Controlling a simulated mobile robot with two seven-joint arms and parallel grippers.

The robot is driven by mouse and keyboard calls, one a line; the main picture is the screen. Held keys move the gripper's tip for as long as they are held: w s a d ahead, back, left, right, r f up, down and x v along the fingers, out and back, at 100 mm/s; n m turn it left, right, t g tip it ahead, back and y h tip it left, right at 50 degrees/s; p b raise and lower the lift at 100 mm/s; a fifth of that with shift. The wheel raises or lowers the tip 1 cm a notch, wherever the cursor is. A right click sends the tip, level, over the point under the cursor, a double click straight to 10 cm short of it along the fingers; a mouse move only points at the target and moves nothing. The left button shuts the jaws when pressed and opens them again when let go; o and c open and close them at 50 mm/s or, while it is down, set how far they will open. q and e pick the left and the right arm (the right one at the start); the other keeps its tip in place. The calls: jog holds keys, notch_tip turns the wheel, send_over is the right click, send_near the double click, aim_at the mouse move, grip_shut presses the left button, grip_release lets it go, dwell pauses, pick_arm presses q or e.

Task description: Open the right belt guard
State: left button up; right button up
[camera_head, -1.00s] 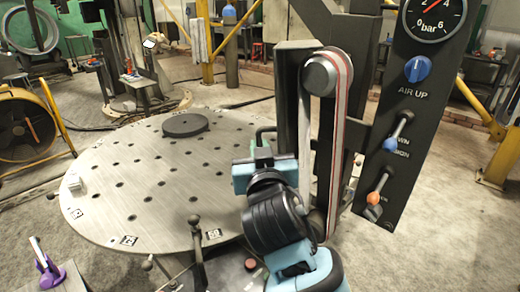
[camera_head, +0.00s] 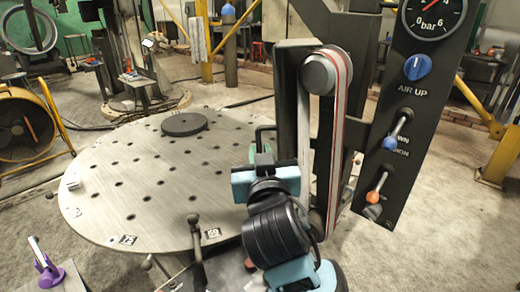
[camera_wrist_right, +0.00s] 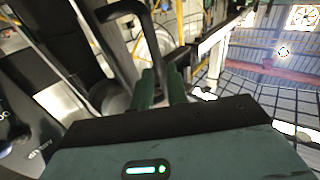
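The belt unit stands right of centre, with a tall reddish-edged belt (camera_head: 340,150) over a pale upper roller (camera_head: 320,72). Next to it on the left is a tall dark panel (camera_head: 288,90), which looks like the belt guard. My right gripper (camera_head: 264,150) is at this handle. Its green fingers (camera_wrist_right: 162,85) look closed around the handle's bar. My left gripper is not in view.
A control panel (camera_head: 412,150) with gauge, blue knob and levers hangs close on the right. A round perforated table (camera_head: 140,175) with a dark disc (camera_head: 184,124) fills the left. A purple-based item (camera_head: 47,278) stands at the lower left.

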jog(key=shift+s+d, duration=0.2)
jog(key=shift+s, duration=2.55)
jog(key=shift+c, duration=0.4)
